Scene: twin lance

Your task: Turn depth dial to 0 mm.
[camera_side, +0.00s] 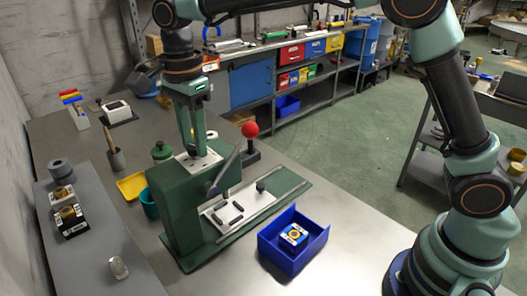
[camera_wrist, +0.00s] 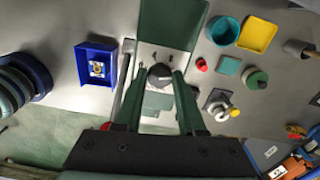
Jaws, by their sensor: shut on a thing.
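The depth dial (camera_wrist: 160,76) is a dark round knob on top of the green press (camera_side: 180,205). My gripper (camera_wrist: 158,80) points down over the press top, with its two green fingers on either side of the dial, shut on it. In the side view my gripper (camera_side: 199,150) reaches the pale plate (camera_side: 186,161) on the press top, and its fingers hide the dial there. The dial's scale and pointer are too small to read, so I cannot tell its setting.
A grey lever (camera_side: 224,172) sticks up from the press. A blue bin (camera_side: 290,262) holding a small blue block stands to its right. A red-ball stick (camera_side: 250,130) stands behind. A yellow tray (camera_side: 131,186), teal cup (camera_side: 149,203) and green jar (camera_side: 161,151) lie left.

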